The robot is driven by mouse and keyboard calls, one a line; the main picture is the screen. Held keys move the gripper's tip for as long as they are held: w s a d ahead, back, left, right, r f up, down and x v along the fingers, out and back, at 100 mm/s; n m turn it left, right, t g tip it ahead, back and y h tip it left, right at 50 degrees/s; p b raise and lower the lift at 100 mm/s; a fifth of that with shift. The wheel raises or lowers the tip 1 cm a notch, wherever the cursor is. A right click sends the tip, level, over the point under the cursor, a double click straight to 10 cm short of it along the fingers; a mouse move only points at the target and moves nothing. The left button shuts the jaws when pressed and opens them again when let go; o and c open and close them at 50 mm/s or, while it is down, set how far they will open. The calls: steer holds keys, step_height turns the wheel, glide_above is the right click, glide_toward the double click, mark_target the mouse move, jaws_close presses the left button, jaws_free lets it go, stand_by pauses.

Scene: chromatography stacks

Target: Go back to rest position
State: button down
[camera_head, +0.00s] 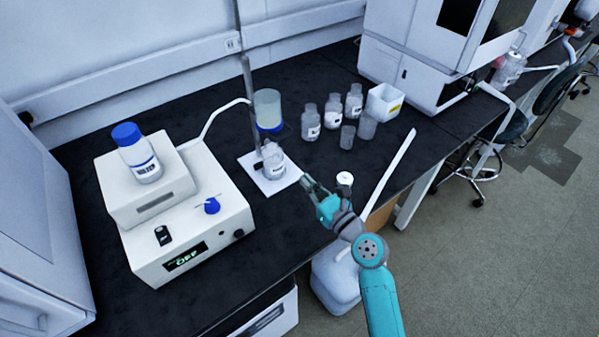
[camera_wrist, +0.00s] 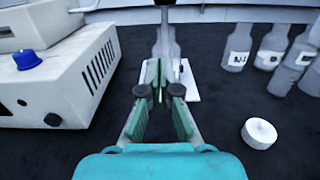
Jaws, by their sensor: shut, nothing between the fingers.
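My gripper (camera_head: 308,183) is over the front edge of the black bench, at the end of my teal and grey arm. It is shut and holds nothing. In the wrist view my gripper (camera_wrist: 163,68) points toward a clear bottle (camera_wrist: 166,45) on a white stand base (camera_wrist: 188,82). In the head view the bottle (camera_head: 273,160) stands on that base (camera_head: 255,181) beside the stand's rod, to the left of my gripper and apart from it.
A white instrument (camera_head: 222,205) with a blue-capped bottle (camera_head: 140,160) on top stands left. Several bottles (camera_head: 333,112) and a white box (camera_head: 383,103) stand at the back. A white cap (camera_wrist: 259,133) shows right of my gripper. A large white container (camera_head: 335,280) is below the bench edge.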

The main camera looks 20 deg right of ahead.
steer(key=shift+s+d, duration=0.1)
steer(key=shift+s, duration=0.25)
stand_by(0.3)
steer(key=s+f+n+g+h, duration=0.1)
steer(key=s+f+n+h, duration=0.1)
steer(key=s+f+n, duration=0.45)
steer(key=s+f+n+h, duration=0.1)
steer(key=s+n+h, duration=0.15)
steer(key=s, duration=0.75)
steer(key=s+f+n+g+h, duration=0.1)
steer(key=s+f+n, duration=0.2)
steer(key=s+n, duration=0.35)
steer(key=s+r+n, duration=0.4)
steer(key=s+n, duration=0.4)
steer(key=s, duration=0.2)
steer(key=s+r+n, duration=0.4)
steer(key=s+n, duration=0.5)
steer(key=s, duration=0.1)
steer(key=shift+s+r+g, duration=0.2)
steer(key=shift+r+g, duration=0.05)
steer(key=shift+g, duration=0.05)
